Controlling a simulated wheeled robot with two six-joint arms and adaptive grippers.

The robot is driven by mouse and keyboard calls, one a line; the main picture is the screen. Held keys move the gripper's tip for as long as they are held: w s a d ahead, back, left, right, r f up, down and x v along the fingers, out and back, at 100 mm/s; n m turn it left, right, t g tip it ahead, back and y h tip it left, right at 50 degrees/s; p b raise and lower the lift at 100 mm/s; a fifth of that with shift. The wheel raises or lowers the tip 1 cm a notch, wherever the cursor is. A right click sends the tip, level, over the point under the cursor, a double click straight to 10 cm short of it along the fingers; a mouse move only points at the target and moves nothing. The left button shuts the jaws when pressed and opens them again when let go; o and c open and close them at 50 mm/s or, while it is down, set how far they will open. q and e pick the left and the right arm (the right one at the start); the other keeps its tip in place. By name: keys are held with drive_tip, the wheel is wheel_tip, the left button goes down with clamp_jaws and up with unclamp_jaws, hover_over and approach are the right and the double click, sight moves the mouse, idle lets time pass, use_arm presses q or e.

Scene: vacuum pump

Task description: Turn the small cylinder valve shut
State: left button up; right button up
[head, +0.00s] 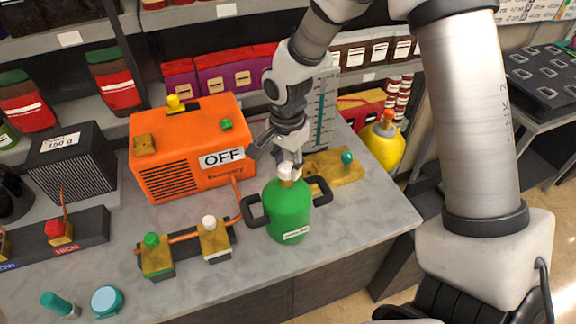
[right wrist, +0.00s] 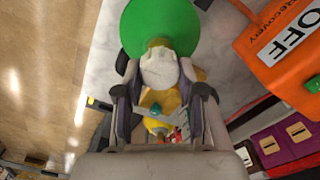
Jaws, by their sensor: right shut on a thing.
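The small green cylinder (head: 289,212) stands upright on the bench, with black handles at its sides and a white label low on its front. Its pale valve knob (head: 287,170) is on top. My right gripper (head: 285,162) comes down from above and is shut on the knob. In the right wrist view the two fingers (right wrist: 165,100) press on either side of the whitish knob (right wrist: 163,75), with the green cylinder (right wrist: 160,28) beyond it. The brass valve body is mostly hidden by the knob. My left gripper is not in view.
The orange recovery machine (head: 190,150) with an OFF label stands left of the cylinder. A brass manifold with green and white knobs (head: 209,222) lies in front of it. A brass block with a teal knob (head: 347,158) is to the right. Bare bench (head: 370,215) lies right of the cylinder.

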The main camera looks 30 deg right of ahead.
sight(286, 166)
drive_tip(key=shift+w+r+m, duration=0.1)
drive_tip(key=shift+m, duration=0.4)
drive_tip(key=o, duration=1.2)
drive_tip(key=shift+c, duration=0.2)
drive_tip(key=shift+a, duration=0.15)
wheel_tip(286, 166, up, 12)
